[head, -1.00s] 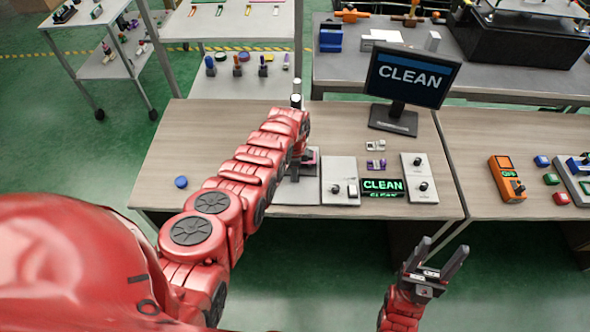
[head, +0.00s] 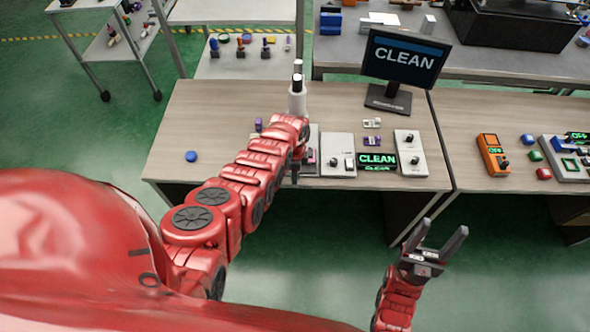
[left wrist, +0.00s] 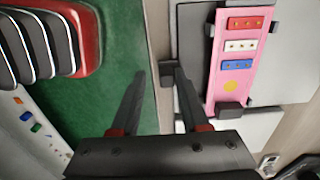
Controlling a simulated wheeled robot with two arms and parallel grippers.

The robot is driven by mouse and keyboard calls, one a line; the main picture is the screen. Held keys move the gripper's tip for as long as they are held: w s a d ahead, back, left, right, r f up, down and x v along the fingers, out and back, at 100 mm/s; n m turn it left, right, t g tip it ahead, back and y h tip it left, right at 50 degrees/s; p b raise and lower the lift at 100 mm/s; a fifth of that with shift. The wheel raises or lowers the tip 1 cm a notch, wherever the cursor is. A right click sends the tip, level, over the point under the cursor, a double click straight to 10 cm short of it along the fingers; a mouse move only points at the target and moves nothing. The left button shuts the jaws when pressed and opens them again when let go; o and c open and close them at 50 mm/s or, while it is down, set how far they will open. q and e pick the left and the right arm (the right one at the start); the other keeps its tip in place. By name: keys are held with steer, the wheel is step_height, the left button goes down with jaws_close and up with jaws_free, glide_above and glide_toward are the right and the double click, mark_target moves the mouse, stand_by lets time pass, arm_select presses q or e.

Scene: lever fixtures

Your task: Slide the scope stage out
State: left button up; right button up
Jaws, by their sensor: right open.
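My left gripper (left wrist: 160,72) is open, left of the pink part. A small grey block (left wrist: 166,82) appears between its fingers, apart from the left one; contact with the right is unclear. My right gripper (head: 436,240) is open and empty, off the table's front.
Right of the scope are a white switch panel (head: 338,148), a green CLEAN display (head: 377,160) and a white knob panel (head: 410,152). A monitor (head: 404,58) stands behind. A blue button (head: 191,157) sits on the clear left tabletop.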

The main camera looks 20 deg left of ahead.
arm_select(q)
steer(key=shift+o, duration=0.3)
steer(key=shift+w+r, duration=0.1)
steer(key=shift+r, duration=0.15)
steer(key=shift+w+r, duration=0.15)
steer(key=shift+r, duration=1.3)
step_height(320, 180, up, 14)
steer(key=p, duration=0.2)
steer(key=shift+p, duration=0.35)
